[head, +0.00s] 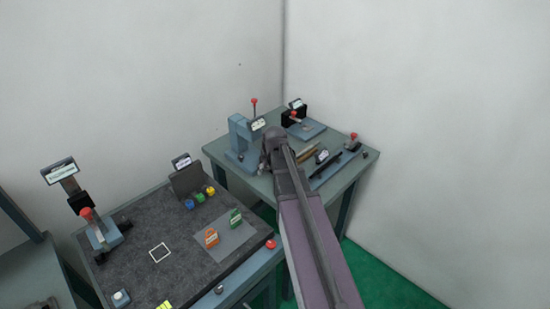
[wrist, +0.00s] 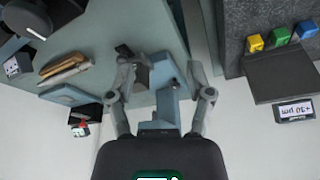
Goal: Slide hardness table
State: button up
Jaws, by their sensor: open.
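A blue upright tester (head: 240,137) with a red-knobbed lever and a label stands at the left of the far table; I take it for the hardness tester. Its sliding table is too small to tell apart in the head view. In the wrist view the blue tester body (wrist: 170,85) shows between the fingers of my gripper (wrist: 160,72), with a dark block beside it. The fingers are spread, one on each side, and hold nothing; whether they touch the tester I cannot tell. In the head view my arm hides the gripper.
The far table (head: 222,152) also holds a blue fixture (head: 306,131) with a black block and a red-knobbed fixture (head: 351,143) at right. The near table's dark mat (head: 140,255) carries a tray with orange and green pieces. Yellow, green and blue blocks (head: 200,197) stand by a grey panel.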

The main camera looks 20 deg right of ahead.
jog(key=w+d+r+t+p, duration=0.1)
jog(key=w+d+r+p, duration=0.1)
jog(key=w+d+r, duration=0.2)
jog(key=d, duration=0.3)
jog(key=shift+w+f, duration=0.15)
jog(key=shift+f, duration=0.1)
jog(key=b+x, duration=0.8)
jog(key=x, duration=0.1)
jog(key=b+x, duration=0.4)
jog(key=shift+w+d+f+b, duration=0.1)
jog(key=shift+d+f+b, duration=0.05)
jog(key=shift+d+b, duration=0.15)
dwell(0.4)
grip_shut()
